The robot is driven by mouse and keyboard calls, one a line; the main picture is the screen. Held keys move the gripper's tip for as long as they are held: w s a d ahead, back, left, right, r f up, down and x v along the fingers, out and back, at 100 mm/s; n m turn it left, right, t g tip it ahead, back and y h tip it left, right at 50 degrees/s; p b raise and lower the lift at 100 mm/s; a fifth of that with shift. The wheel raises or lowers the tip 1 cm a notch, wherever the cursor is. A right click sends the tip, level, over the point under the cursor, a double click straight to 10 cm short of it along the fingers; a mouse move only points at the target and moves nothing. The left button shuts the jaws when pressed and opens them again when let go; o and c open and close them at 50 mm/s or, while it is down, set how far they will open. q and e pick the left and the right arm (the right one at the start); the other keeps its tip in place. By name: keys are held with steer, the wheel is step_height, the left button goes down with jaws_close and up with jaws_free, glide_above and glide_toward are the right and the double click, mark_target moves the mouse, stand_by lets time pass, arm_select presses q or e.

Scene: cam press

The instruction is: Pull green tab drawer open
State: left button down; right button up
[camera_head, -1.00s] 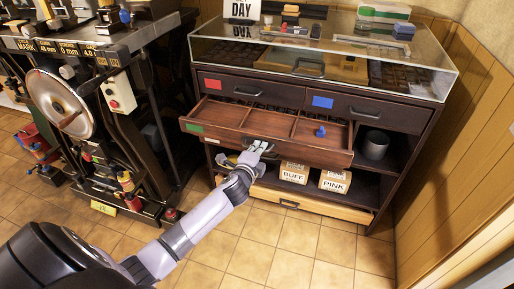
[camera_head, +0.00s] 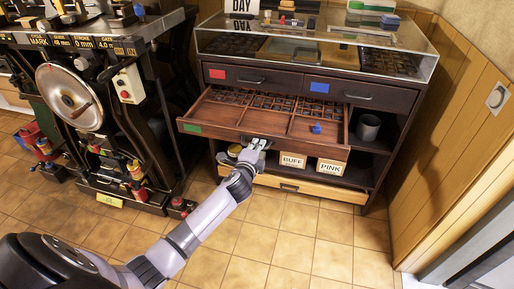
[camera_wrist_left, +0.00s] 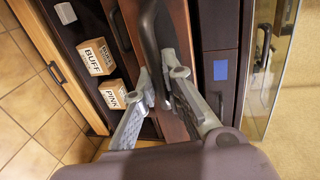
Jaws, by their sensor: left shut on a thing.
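The green tab (camera_head: 193,127) is on the left front of a reddish-brown drawer (camera_head: 222,134). My left gripper (camera_head: 257,143) is at the middle of the drawer front. In the left wrist view its fingers (camera_wrist_left: 163,95) are closed around the dark drawer handle (camera_wrist_left: 150,35), whose gripped part is partly hidden. My right gripper is not in view.
Above are two shut drawers with a red tab (camera_head: 217,74) and a blue tab (camera_head: 319,87), under a glass top (camera_head: 320,42). Below are boxes marked BUFF (camera_head: 292,160) and PINK (camera_head: 330,167). A press (camera_head: 85,110) stands at left. The tiled floor (camera_head: 290,230) in front is clear.

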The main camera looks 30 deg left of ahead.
arm_select(q)
steer(key=c, duration=1.7)
jaws_free()
steer(key=shift+o, duration=0.2)
steer(key=shift+s, duration=0.1)
steer(key=v, duration=1.2)
